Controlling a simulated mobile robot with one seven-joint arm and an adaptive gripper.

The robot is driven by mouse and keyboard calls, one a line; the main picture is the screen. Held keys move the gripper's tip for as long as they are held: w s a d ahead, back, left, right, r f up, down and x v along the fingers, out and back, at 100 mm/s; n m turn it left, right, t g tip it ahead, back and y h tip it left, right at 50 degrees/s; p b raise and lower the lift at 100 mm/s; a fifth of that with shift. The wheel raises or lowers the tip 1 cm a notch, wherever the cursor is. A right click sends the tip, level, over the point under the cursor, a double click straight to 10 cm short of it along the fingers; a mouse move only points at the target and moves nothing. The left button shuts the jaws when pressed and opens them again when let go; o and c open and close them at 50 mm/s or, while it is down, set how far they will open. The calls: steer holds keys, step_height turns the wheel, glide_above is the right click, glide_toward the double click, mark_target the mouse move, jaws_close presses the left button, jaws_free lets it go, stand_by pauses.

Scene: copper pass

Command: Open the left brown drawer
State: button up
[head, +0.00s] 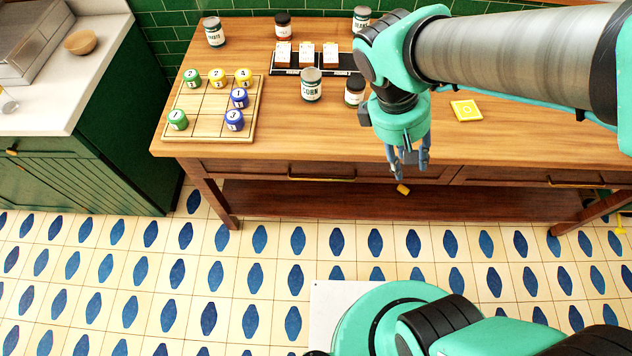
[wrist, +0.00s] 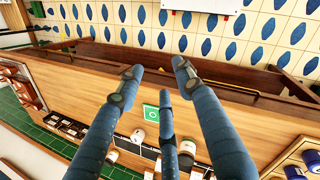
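The left brown drawer (head: 250,171) is in the front of the wooden table, under the top. In the head view its front looks flush, so it appears shut. Its long brass handle (head: 322,178) runs along the front. My gripper (head: 411,168) points down at the table's front edge, to the right of this handle and apart from it. The wrist view shows its blue fingers (wrist: 158,80) spread with nothing between them. My fingers hide part of the table front there.
The right drawer has its own brass handle (head: 577,183). The tabletop holds a board (head: 207,100) with numbered blocks, a corn can (head: 311,85), other jars and a yellow tile (head: 466,110). A small yellow piece (head: 403,189) shows below my fingers.

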steer(key=w+a+f+n+t+h+p, duration=0.1)
steer(key=w+a+f+n+t+h, duration=0.15)
steer(key=a+f+n+h, duration=0.5)
steer(key=w+a+f+n+t+h+p, duration=0.1)
steer(key=w+a+f+n+t+h, duration=0.3)
steer(key=f+n, duration=0.75)
steer(key=s+a+f+n+t+y, duration=0.3)
steer(key=a+f+n+t, duration=0.3)
steer(key=f+n, duration=0.3)
steer(key=s+a+f+n+t+y+p, duration=0.1)
steer(key=s+a+f+n+t+y, duration=0.2)
steer(key=a+f+n+t, duration=0.3)
step_height(320, 180, down, 4)
steer(key=a+n+y, duration=0.1)
steer(key=n, duration=0.4)
steer(key=shift+s+r+p, duration=0.15)
steer(key=shift+r+p, duration=0.05)
steer(key=shift+p, duration=0.1)
steer(key=shift+y, duration=0.25)
steer(key=b+x, duration=0.2)
steer(key=x, duration=1.1)
steer(key=shift+w, duration=0.35)
steer(key=shift+r, duration=0.15)
